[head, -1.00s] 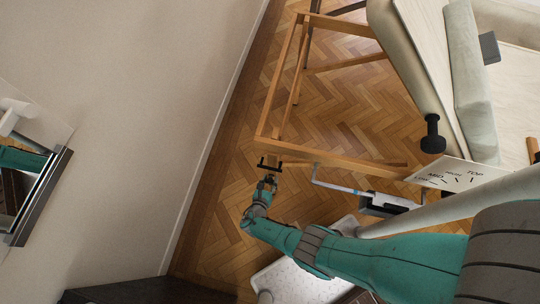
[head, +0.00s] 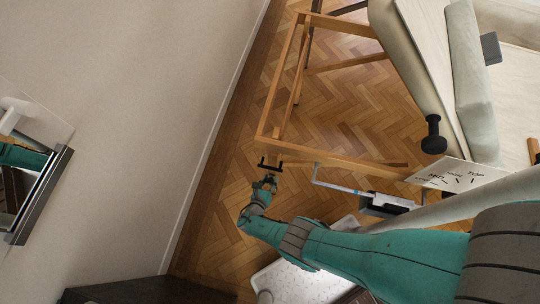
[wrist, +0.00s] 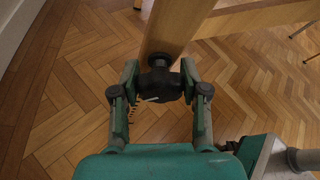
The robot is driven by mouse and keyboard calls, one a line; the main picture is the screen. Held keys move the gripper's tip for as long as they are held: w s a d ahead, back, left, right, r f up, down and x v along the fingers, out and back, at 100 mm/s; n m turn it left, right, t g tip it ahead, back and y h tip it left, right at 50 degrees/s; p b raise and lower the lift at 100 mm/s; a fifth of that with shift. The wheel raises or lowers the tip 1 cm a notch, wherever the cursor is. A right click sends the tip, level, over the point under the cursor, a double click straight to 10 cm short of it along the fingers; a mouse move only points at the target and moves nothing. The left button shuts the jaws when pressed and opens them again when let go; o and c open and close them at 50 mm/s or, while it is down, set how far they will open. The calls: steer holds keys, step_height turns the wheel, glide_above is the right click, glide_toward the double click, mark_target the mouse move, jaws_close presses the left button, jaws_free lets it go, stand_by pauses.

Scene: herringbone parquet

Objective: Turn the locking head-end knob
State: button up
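The knob (wrist: 159,84) is black and round, with a short light mark on its face. It sits on the wooden leg (wrist: 177,27) in the wrist view. My gripper (wrist: 160,76) has one teal finger on each side of the knob, and both dark fingertips appear to touch it. In the head view my gripper (head: 267,176) is at the lower corner of the wooden frame (head: 263,125). A black crossbar (head: 268,164) shows just beyond it there. The knob itself is too small to make out in the head view.
A padded couch (head: 400,65) with a bolster (head: 468,75) is at right. A pale wall (head: 150,110) is at left. Parquet (head: 345,100) shows inside the frame.

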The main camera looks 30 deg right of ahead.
steer(key=shift+o, duration=1.3)
steer(key=v, duration=1.2)
